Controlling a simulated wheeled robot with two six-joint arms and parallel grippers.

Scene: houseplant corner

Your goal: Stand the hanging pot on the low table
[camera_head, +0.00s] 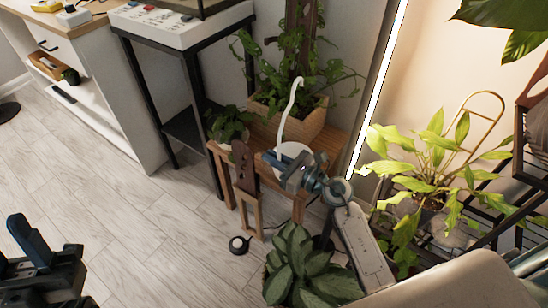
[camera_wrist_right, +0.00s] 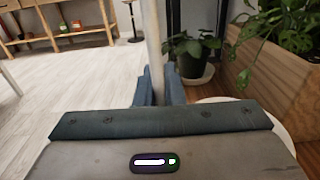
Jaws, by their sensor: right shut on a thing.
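The white hanging pot (camera_head: 296,150) has a tall white hooked stem (camera_head: 290,105). My right gripper (camera_head: 279,160) is shut on the stem near the pot; in the right wrist view the stem (camera_wrist_right: 153,40) stands between its blue fingers (camera_wrist_right: 159,90), and part of the white rim (camera_wrist_right: 285,128) shows behind the gripper body. The pot is at the front right of the low wooden table (camera_head: 222,160). Whether its base touches the tabletop is hidden by my gripper. My left gripper (camera_head: 35,255) is at the lower left, far from the table; its jaw opening is unclear.
A wooden planter (camera_head: 300,125) with a climbing plant and a small potted plant (camera_head: 228,122) stand on the table. A dark wooden piece (camera_head: 244,170) stands at its front. A leafy plant (camera_head: 292,265) is below; a black rack (camera_head: 485,215) is at right.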

